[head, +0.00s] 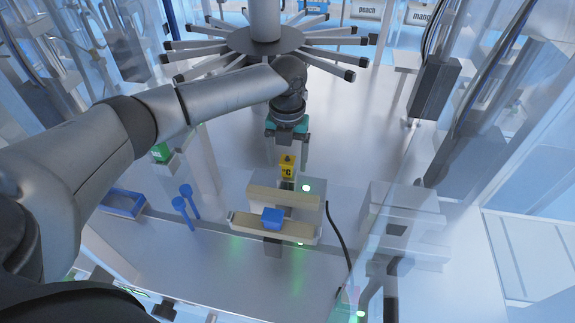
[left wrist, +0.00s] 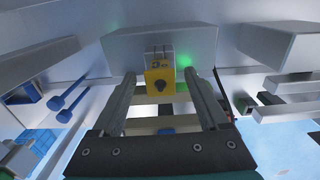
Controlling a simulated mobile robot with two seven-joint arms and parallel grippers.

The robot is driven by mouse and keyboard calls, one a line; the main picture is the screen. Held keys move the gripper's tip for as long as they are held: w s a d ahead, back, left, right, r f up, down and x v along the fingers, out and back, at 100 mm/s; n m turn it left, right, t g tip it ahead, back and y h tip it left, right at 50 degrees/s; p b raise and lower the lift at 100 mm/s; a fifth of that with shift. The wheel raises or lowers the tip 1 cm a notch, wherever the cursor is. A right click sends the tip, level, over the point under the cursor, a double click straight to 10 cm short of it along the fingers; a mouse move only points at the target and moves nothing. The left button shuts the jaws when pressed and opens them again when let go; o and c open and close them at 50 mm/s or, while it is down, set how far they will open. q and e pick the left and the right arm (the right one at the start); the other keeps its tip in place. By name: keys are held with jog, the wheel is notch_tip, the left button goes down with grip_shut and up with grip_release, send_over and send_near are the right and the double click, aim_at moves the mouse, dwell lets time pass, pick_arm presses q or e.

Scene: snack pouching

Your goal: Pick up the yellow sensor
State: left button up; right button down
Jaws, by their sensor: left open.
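The yellow sensor (head: 288,167) stands upright on a grey block behind the tan bars in the head view. It has dark markings and a small dark-red knob on top. In the left wrist view the yellow sensor (left wrist: 158,83) shows between the two fingers. My left gripper (head: 287,158) points down at it, open, with one finger on each side. In the left wrist view the left gripper (left wrist: 160,78) shows gaps between fingers and sensor; I see no grasp. My right gripper is in neither view.
A blue block (head: 272,218) sits on the tan bar in front of the sensor. A green block (head: 161,152) and blue knobbed rods (head: 185,192) stand to the left. A spoked wheel (head: 264,40) hangs behind. A grey machine (head: 402,220) stands to the right.

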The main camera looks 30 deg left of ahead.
pick_arm(q)
jog(key=shift+f, duration=0.2)
grip_shut()
dwell(0.5)
